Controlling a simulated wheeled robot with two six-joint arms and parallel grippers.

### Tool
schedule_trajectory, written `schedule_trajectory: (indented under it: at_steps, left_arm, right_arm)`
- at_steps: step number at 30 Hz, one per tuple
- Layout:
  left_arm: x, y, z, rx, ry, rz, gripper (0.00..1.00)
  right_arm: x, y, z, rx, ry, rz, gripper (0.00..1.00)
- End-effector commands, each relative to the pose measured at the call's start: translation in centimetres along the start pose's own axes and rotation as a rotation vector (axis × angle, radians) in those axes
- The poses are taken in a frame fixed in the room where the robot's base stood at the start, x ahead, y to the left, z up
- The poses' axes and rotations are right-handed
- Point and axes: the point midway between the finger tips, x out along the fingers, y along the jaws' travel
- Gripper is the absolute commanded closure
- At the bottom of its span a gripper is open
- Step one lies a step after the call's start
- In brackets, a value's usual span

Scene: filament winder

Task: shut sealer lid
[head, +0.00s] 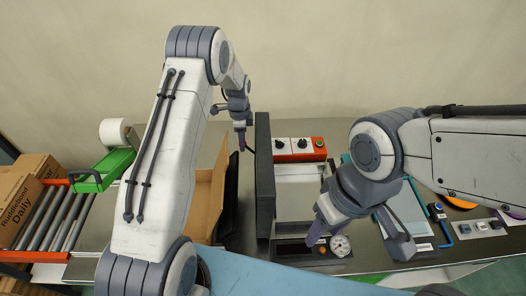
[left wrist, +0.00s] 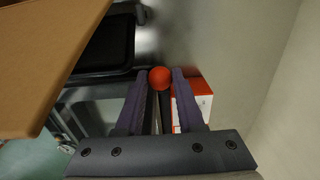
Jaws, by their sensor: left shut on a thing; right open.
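The sealer has a dark lid (head: 264,175) that stands upright, seen nearly edge-on in the head view. Its pale open bed (head: 296,195) lies to the right of the lid. My left gripper (head: 241,142) is at the far left side of the lid. In the left wrist view my left gripper (left wrist: 159,95) is shut, with a red ball knob (left wrist: 159,78) showing between its purple fingertips. My right gripper (head: 318,232) is open above the front of the sealer, near a round gauge (head: 340,245).
An orange box with black knobs (head: 300,150) stands behind the bed. An open cardboard box (head: 208,195) is left of the lid. A roller conveyor (head: 52,225) with cartons (head: 25,195) is at far left. Tools lie on the bench at right.

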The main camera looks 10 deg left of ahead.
Motion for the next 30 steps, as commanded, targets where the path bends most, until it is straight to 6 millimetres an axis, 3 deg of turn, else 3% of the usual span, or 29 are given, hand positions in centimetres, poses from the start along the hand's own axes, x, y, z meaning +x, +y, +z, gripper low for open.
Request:
schedule_trajectory:
  at_steps: [11,30]
  left_arm:
    - [-0.1,0.0,-0.1,0.001,0.000,-0.001,1.00]
    - [-1.5,-0.1,-2.5,0.000,0.002,-0.002,1.00]
  right_arm:
    - [-0.1,0.0,0.0,0.000,0.000,0.000,0.50]
    - [-0.7,-0.1,0.0,0.000,0.000,0.000,0.50]
